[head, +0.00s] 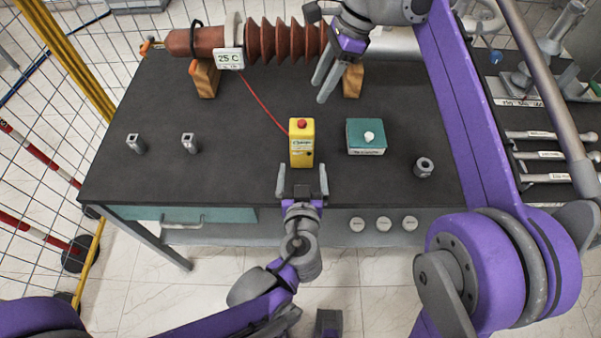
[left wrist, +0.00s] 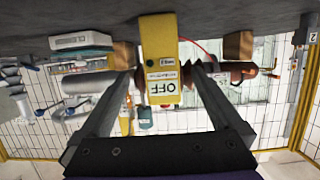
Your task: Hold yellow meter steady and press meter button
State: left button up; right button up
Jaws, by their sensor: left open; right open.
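The yellow meter (head: 302,152) stands upright near the table's front middle, with a red button (head: 301,124) on top. In the left wrist view the meter (left wrist: 158,45) appears upside down and its display reads OFF (left wrist: 162,87). My left gripper (head: 302,182) is open in front of the meter, its fingers on either side of it in the wrist view, with gaps visible. My right gripper (head: 321,92) is open and empty, pointing down above the table behind the meter, away from the button.
A red lead (head: 264,104) runs from the meter toward the ribbed brown bushing (head: 285,40), which rests on wooden blocks (head: 205,78) beside a 25 C display (head: 229,59). A teal box (head: 366,134) and a metal nut (head: 424,167) stand to the right. The left tabletop is mostly clear.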

aim_at(302, 154)
pick_arm(q)
jog(key=x, duration=1)
grip_shut()
pick_arm(e)
grip_shut()
dwell(1.8)
